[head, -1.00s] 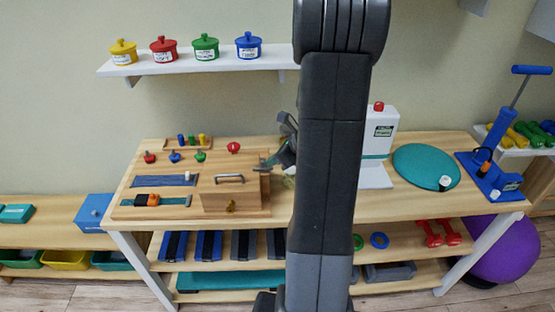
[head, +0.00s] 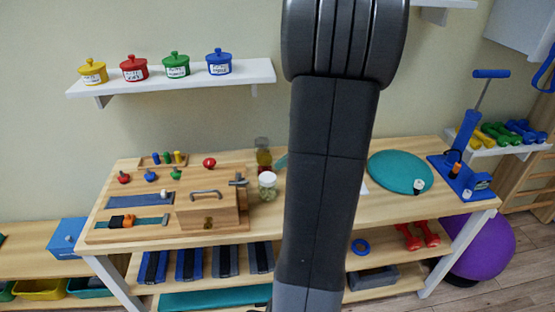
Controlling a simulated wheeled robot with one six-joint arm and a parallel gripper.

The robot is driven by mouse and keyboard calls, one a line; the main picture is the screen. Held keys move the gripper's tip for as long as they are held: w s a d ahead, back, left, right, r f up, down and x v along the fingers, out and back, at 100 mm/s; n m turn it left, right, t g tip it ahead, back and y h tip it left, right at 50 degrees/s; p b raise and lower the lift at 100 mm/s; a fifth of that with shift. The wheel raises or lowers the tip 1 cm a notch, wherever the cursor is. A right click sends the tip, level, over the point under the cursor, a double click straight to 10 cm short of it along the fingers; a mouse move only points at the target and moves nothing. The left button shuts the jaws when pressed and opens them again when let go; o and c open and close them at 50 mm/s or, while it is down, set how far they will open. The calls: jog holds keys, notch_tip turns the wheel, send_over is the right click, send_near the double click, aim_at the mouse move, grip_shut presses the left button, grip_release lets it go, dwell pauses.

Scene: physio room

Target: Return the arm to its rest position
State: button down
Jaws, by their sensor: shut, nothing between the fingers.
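My arm (head: 325,170) stands upright across the middle of the head view, with its large rounded joint at the top edge. My gripper does not show; the arm or the edge of the picture hides it. The wooden workbench (head: 265,225) is behind the arm, and the arm covers a strip of its top and shelves.
A wooden box with a handle (head: 208,212), a jar (head: 268,186) and a dark bottle (head: 264,156) stand left of my arm. A teal disc (head: 398,172) and blue pump (head: 462,160) are at right. A wall shelf (head: 170,83) holds coloured pots.

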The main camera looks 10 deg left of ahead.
dwell(0.4)
send_near(240, 180)
notch_tip(240, 180, down, 3)
jog(key=a, duration=0.2)
jog(key=shift+w+a+f, duration=0.25)
jog(key=shift+a+f, duration=0.15)
jog(key=shift+w+a, duration=0.1)
jog(key=shift+a, duration=0.25)
